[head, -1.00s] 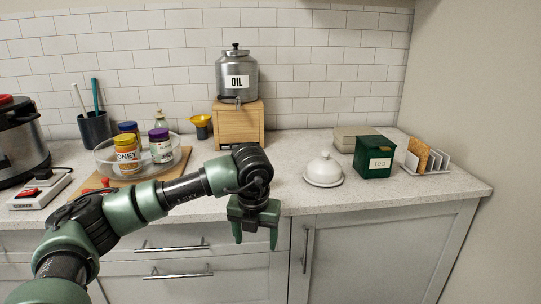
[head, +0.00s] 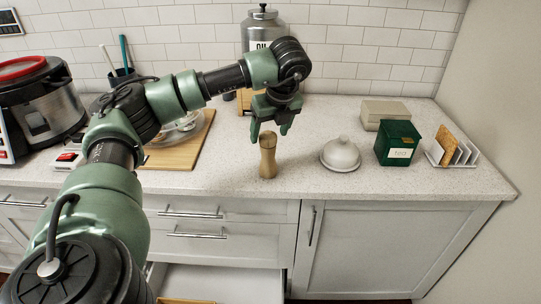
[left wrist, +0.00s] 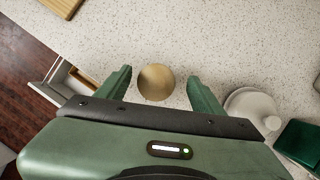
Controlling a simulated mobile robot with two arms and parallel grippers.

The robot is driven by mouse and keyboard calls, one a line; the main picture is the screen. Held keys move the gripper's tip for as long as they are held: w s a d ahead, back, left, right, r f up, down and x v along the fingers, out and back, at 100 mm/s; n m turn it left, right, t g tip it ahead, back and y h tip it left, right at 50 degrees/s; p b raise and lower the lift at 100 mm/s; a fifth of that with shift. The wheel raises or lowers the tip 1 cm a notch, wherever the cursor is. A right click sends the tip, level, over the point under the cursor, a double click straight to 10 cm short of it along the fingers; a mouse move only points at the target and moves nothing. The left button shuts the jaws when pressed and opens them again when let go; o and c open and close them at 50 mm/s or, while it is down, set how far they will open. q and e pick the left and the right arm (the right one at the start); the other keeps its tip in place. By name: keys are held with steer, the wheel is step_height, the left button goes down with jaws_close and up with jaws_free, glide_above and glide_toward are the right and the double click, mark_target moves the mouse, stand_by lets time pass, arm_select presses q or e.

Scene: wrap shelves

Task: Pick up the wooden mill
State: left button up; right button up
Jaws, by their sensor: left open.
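The wooden mill (head: 267,158) stands upright on the counter near its front edge in the head view. Its round top (left wrist: 156,82) shows in the left wrist view, between my two fingers and a little beyond their tips. My left gripper (head: 269,134) is open and points down above the mill, with nothing in it. In the left wrist view the open gripper (left wrist: 160,88) has one finger on each side of the mill's top, with gaps on both sides. My right gripper is not in view.
A white domed dish (head: 340,155) stands right of the mill, with a green tea box (head: 397,146) and a rack (head: 455,152) farther right. A wooden board (head: 184,152) lies to the left. A drawer (head: 215,283) below stands open.

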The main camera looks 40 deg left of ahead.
mark_target(268, 159)
arm_select(q)
steer(key=x, duration=0.1)
steer(key=p+x, duration=0.1)
steer(key=x, duration=0.3)
steer(key=shift+s+d+f+p, duration=0.1)
steer(key=shift+s+f+p, duration=0.1)
steer(key=shift+s+p, duration=0.1)
jaws_close()
